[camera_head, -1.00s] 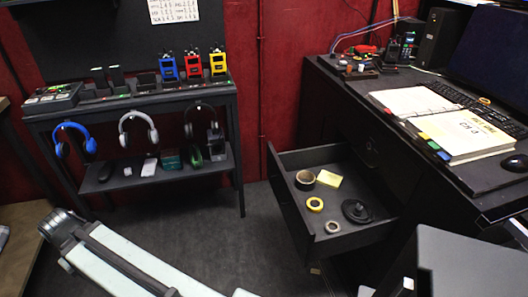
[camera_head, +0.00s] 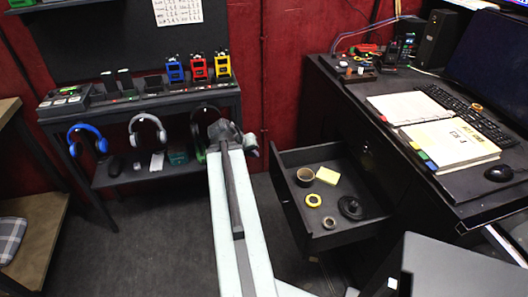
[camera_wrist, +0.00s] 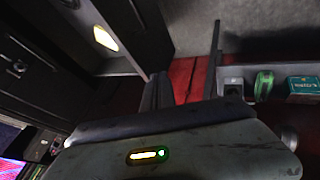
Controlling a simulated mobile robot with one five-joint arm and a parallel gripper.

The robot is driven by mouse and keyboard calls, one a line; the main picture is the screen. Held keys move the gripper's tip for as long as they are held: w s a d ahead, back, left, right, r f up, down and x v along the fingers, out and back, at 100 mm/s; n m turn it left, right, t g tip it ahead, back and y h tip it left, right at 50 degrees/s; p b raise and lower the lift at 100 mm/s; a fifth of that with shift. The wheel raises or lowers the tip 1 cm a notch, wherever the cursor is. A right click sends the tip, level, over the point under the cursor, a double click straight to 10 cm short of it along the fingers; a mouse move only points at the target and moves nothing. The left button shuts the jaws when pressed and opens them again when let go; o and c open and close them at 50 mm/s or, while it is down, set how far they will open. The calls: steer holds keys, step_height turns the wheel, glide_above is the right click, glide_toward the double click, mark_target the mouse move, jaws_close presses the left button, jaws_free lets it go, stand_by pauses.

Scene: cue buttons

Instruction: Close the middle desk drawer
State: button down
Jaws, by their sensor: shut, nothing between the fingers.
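One desk drawer (camera_head: 284,200) is pulled out at the right of the head view. It is dark, and its open top shows several small items inside. My gripper (camera_head: 232,132) is to the left of the drawer, beyond its far front corner in the picture, and seems apart from it. Its fingers are small and partly hidden by my own wrist there. In the wrist view my gripper (camera_wrist: 160,90) shows as two dark fingers close together with nothing between them. Dark desk fronts (camera_wrist: 45,65) fill the left of that view.
The drawer holds tape rolls (camera_head: 314,200), a yellow note pad (camera_head: 327,175) and a black disc (camera_head: 351,207). The desk (camera_head: 480,195) bears books and a keyboard. A shelf rack (camera_head: 110,175) with headphones (camera_head: 147,131) stands behind left. Floor (camera_head: 140,240) is clear left of my arm.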

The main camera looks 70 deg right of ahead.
mark_target(276, 162)
steer(key=shift+s+d+f+b, duration=0.8)
steer(key=shift+d+f+b, duration=0.15)
steer(key=shift+d+f, duration=0.15)
steer(key=shift+s+d+f+b, duration=0.8)
steer(key=shift+d+f+b, duration=0.1)
steer(key=shift+d+f, duration=0.2)
steer(key=shift+s+d+f+b, duration=0.8)
steer(key=shift+d+f+b, duration=0.15)
steer(key=shift+d+f, duration=0.15)
